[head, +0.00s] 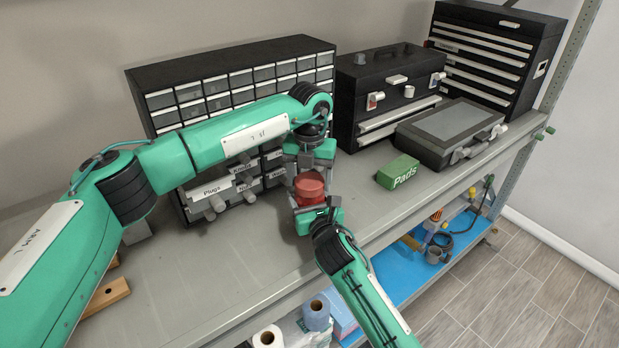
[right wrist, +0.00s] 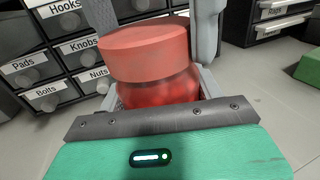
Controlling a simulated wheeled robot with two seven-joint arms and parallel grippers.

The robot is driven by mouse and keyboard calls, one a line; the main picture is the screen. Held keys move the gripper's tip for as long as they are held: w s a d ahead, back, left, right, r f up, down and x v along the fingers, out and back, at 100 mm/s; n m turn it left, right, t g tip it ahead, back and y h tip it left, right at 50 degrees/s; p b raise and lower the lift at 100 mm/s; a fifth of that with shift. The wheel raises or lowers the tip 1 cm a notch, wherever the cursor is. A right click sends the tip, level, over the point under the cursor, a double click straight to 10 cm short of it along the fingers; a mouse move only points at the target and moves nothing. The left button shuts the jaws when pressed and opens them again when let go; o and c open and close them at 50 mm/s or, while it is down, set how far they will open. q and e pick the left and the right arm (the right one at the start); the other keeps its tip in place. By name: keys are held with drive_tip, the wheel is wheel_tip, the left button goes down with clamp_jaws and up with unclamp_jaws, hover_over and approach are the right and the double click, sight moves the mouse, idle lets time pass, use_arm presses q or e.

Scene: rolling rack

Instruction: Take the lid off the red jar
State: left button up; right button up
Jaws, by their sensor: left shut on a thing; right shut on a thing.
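The red jar (head: 311,199) stands near the shelf's front, in front of the small-drawer cabinet. Its translucent body (right wrist: 160,92) sits between the fingers of my right gripper (head: 314,212), which is shut on it from the front. The opaque red lid (right wrist: 145,48) rests on top of the body, with no clear gap between them; it also shows in the head view (head: 310,183). My left gripper (head: 309,172) reaches over from behind and is shut on the lid; its grey fingers stand on either side of it. The far side of the jar is hidden.
A black drawer cabinet (head: 225,83) with labelled bins stands close behind.

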sight(310, 180)
use_arm(q)
drive_tip(key=shift+r, duration=0.25)
use_arm(e)
drive_tip(key=shift+f, duration=0.2)
use_arm(q)
drive_tip(key=shift+r, duration=0.85)
drive_tip(key=shift+r, duration=2)
use_arm(e)
drive_tip(key=o, duration=2)
drive_tip(key=shift+c, duration=0.2)
drive_tip(key=shift+r, duration=0.1)
drive_tip(key=shift+s, duration=0.1)
